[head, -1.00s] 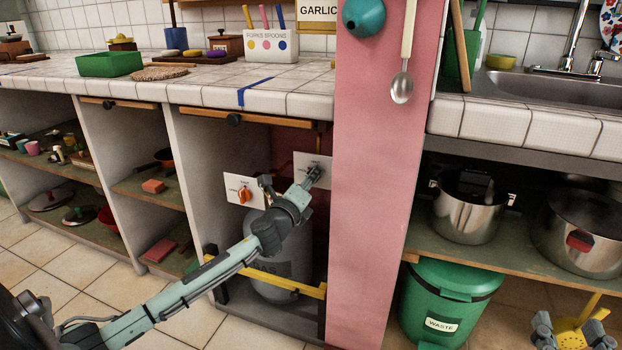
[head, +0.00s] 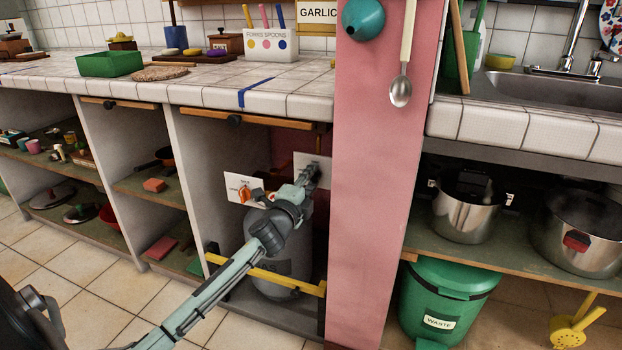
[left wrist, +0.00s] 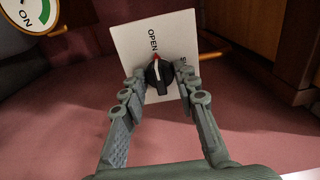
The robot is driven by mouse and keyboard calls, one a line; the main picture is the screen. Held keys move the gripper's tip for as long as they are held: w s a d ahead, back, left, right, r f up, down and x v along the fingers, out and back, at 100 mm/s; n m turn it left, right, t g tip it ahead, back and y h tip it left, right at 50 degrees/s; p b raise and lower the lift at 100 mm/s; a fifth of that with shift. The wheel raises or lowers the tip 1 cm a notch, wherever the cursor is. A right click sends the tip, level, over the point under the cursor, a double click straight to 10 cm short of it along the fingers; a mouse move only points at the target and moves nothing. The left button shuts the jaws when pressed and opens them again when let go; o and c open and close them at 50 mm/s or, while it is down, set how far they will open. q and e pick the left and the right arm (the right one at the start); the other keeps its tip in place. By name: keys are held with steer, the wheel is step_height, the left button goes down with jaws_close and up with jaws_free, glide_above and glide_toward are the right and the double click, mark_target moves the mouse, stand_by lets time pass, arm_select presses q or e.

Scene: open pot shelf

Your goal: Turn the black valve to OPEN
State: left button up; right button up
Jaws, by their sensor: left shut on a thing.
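The black valve (left wrist: 158,73) is a knob with a red and white pointer on a white plate (left wrist: 128,45) in the left wrist view. The plate reads OPEN and a partly hidden second word. The red pointer end faces the OPEN lettering. My left gripper (left wrist: 160,82) has a finger on each side of the knob and is shut on it. In the head view my left gripper (head: 311,174) reaches into the cabinet bay and hides the knob; part of the plate (head: 305,161) shows. My right gripper is not in view.
A second white plate with an orange valve (head: 243,193) is left of my gripper. A grey gas cylinder (head: 275,275) stands below, behind a yellow bar (head: 262,275). The pink pillar (head: 368,200) bounds the bay at right. A round dial (left wrist: 28,12) shows at upper left.

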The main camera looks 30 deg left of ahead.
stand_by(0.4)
arm_select(q)
steer(key=o, duration=1.2)
steer(key=shift+c, duration=0.2)
steer(key=shift+s, duration=0.1)
steer(key=v, duration=1.1)
steer(key=shift+s+d, duration=0.2)
steer(key=shift+s, duration=0.2)
